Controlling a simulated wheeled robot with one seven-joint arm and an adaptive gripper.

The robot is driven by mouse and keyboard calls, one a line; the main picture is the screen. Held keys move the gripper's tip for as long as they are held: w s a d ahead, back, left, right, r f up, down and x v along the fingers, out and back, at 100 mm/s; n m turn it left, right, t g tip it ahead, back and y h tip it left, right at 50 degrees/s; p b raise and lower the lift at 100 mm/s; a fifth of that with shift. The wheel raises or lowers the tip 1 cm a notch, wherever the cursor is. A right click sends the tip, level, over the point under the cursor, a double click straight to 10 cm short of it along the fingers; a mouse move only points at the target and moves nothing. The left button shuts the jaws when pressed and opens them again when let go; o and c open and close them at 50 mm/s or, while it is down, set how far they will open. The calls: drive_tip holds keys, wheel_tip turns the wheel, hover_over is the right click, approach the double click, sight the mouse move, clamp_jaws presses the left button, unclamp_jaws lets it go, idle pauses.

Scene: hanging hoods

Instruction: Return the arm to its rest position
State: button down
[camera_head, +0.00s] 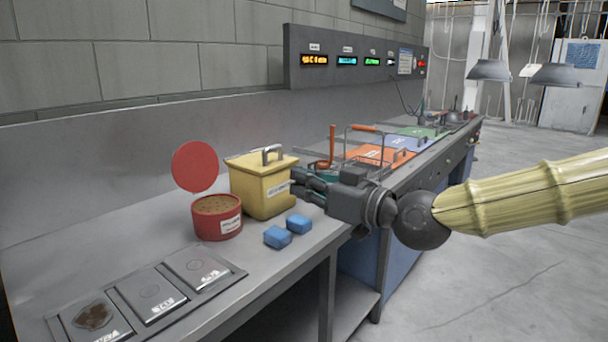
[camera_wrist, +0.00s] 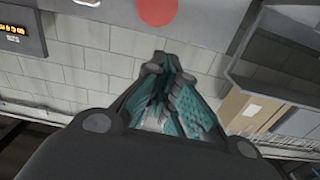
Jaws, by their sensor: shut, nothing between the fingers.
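My gripper (camera_head: 303,184) is at the end of my arm, which reaches in from the right in the head view. It is beside the right side of the yellow box (camera_head: 262,190), above the bench; I cannot tell whether they touch. In the wrist view the gripper's teal-padded fingers (camera_wrist: 168,90) are closed together with nothing between them.
Orange trays (camera_head: 378,155) lie beyond my gripper. Open floor (camera_head: 500,270) is at the right.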

wheel_tip(320, 180, down, 33)
drive_tip(key=s+d+m+g+h, duration=0.2)
drive_tip(key=m+g+h, duration=0.2)
drive_tip(key=m+h, duration=0.1)
drive_tip(key=s+d+f+m+g+h, duration=0.1)
drive_tip(key=s+f, duration=0.2)
drive_tip(key=f, duration=0.3)
drive_tip(key=s+d+f+m+g+h, duration=0.1)
drive_tip(key=s+d+f, duration=0.15)
drive_tip(key=f, duration=0.45)
drive_tip(key=s+d+f+m+g+h, duration=0.1)
drive_tip(key=s+d+f+g+h, duration=0.1)
drive_tip(key=s+d+f, duration=0.55)
drive_tip(key=s+d+f+m+g+h, duration=0.1)
drive_tip(key=s+d+f+g+h, duration=0.2)
drive_tip(key=s+f, duration=0.65)
drive_tip(key=s+d+f+m+g+h, duration=0.1)
drive_tip(key=s+d+f+h, duration=0.1)
drive_tip(key=s+d+f, duration=0.65)
wheel_tip(320, 180, up, 18)
drive_tip(key=s+a+p, duration=0.1)
drive_tip(key=p, duration=1.4)
drive_tip(key=shift+s+a+r+p, duration=0.25)
drive_tip(key=shift+s+a+p, duration=0.1)
drive_tip(key=shift+s+p, duration=0.05)
